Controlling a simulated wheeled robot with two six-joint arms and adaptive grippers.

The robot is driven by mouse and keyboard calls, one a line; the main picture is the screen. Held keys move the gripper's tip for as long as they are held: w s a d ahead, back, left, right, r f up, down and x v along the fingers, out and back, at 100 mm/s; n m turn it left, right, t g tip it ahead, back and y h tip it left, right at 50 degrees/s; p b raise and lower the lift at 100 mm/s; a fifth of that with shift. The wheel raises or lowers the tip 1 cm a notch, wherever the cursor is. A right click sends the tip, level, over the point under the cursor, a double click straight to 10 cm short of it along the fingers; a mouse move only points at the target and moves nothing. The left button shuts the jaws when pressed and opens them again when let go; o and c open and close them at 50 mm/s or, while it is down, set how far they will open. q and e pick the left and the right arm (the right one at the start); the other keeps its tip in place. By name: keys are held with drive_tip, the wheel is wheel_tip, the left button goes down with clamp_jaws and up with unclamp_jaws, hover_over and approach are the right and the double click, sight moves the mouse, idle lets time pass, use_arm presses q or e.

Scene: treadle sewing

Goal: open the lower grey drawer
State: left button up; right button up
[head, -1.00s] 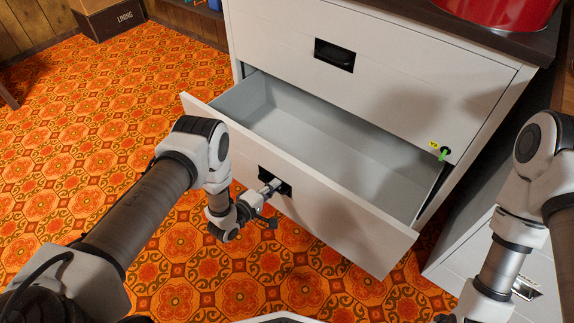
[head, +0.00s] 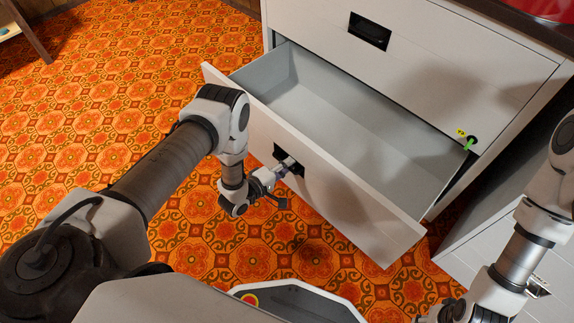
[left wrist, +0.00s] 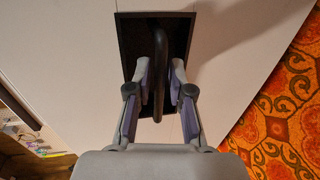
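The lower grey drawer (head: 345,200) stands well out of the cabinet in the head view, and its empty inside shows. Its front has a dark recess with a dark handle bar (left wrist: 159,75), seen close up in the left wrist view. My left gripper (head: 291,168) reaches into that recess. In the left wrist view its fingers (left wrist: 160,78) stand apart on either side of the bar, with a gap on the right side. The left finger is close to the bar; contact is unclear. My right gripper (head: 440,311) is partly cut off at the bottom right, and its fingers are unclear.
The upper drawer (head: 420,70) is shut, with a dark recessed handle and a lock with a green key (head: 468,144). Another pale cabinet (head: 490,225) stands at the right. Patterned orange floor (head: 110,120) lies open at the left.

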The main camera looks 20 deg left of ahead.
use_arm(q)
drive_tip(key=v, duration=1.2)
drive_tip(key=shift+f, duration=0.1)
